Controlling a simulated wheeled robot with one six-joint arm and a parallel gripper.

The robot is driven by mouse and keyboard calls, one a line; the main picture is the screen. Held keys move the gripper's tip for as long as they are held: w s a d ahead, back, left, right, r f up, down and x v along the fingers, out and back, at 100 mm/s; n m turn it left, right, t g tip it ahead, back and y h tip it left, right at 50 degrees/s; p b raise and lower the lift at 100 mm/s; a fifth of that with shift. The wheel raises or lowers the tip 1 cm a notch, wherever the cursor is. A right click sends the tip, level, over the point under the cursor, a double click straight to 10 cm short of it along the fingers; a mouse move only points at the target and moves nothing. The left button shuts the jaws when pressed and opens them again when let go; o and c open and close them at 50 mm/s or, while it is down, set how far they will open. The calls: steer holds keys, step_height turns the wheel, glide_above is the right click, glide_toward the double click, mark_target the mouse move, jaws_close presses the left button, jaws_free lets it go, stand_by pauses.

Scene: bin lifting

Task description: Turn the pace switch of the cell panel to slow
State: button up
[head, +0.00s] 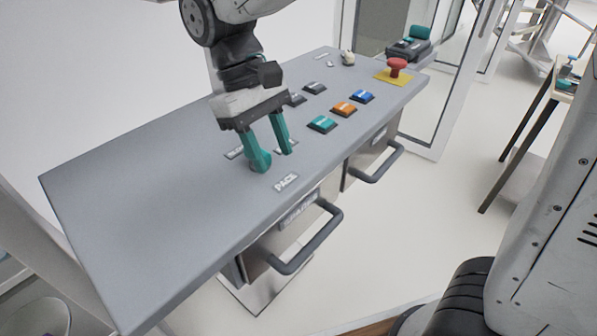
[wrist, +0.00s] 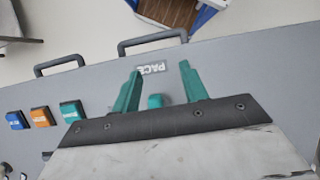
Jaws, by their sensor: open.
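The grey cell panel (head: 130,190) slopes across the head view. The pace switch (head: 260,166) is a small teal knob, largely hidden by my left finger in the head view; in the wrist view its top (wrist: 155,101) shows between my fingers. A white PACE label (head: 286,182) lies in front of it and also shows in the wrist view (wrist: 152,68). My gripper (head: 274,156) is open, its two teal fingers pointing down, one on each side of the knob. I cannot tell whether they touch it. Small labels behind the fingers are partly hidden, and the knob's pointing direction is unclear.
Teal (head: 322,124), orange (head: 344,109) and blue (head: 363,97) buttons sit to the right, with dark buttons behind them. A red emergency button (head: 396,66) on a yellow base is at the far right end. Two dark handles (head: 310,240) stick out along the front. The panel's left part is clear.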

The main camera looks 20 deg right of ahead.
steer(key=s+d, duration=0.2)
steer(key=s, duration=0.6)
steer(key=shift+s+d+r, duration=0.3)
steer(key=shift+s+r, duration=0.05)
steer(key=shift+r, duration=0.05)
